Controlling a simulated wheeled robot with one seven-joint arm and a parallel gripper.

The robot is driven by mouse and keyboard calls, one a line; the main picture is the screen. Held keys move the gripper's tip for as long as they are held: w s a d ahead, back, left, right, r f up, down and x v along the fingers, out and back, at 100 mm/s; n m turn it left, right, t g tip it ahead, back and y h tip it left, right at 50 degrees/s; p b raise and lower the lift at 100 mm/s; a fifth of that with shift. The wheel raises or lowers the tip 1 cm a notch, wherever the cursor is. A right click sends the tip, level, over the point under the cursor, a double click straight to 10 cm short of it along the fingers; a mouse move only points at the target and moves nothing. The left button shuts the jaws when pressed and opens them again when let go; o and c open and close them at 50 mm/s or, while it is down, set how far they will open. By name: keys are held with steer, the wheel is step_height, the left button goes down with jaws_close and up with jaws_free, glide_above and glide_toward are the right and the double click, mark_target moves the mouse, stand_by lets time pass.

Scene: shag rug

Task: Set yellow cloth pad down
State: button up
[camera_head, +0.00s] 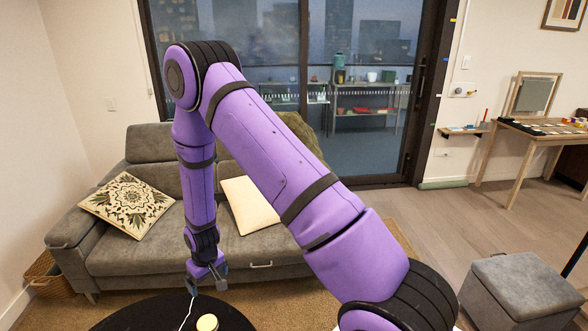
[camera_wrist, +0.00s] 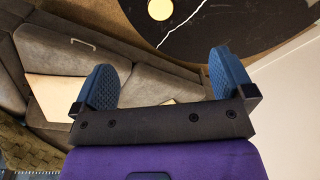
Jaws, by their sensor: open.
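A small round yellow thing (camera_head: 207,322), the only match in sight for the yellow cloth pad, rests on the black round table (camera_head: 150,316) at the bottom of the head view. It also shows near the top of the wrist view (camera_wrist: 160,9); I cannot tell its material. My gripper (camera_head: 207,282) hangs above the table's far edge, apart from the yellow thing. In the wrist view its two blue fingers (camera_wrist: 163,75) are spread wide with nothing between them.
A grey sofa (camera_head: 115,230) with a patterned cushion (camera_head: 127,206) and a cream cushion (camera_head: 248,205) stands behind the table. A grey ottoman (camera_head: 521,288) is at the right. A thin white line (camera_wrist: 180,25) crosses the tabletop beside the yellow thing. Open floor lies at the right.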

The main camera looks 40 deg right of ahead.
steer(key=s+d+r+t, duration=0.1)
steer(key=s+d+r, duration=0.15)
steer(key=r, duration=1.35)
steer(key=s+d+r+t, duration=0.1)
steer(key=s+r, duration=0.3)
steer(key=r, duration=1.3)
steer(key=s+d+r, duration=0.1)
steer(key=s+r, duration=0.3)
steer(key=s, duration=0.3)
steer(key=s+d+r+m+t, duration=0.1)
steer(key=s+r, duration=0.4)
steer(key=s, duration=0.3)
steer(key=s+d+r+t, duration=0.1)
steer(key=s+r, duration=0.4)
steer(key=s, duration=0.3)
steer(key=shift+s+r, duration=0.2)
steer(key=shift+d, duration=0.1)
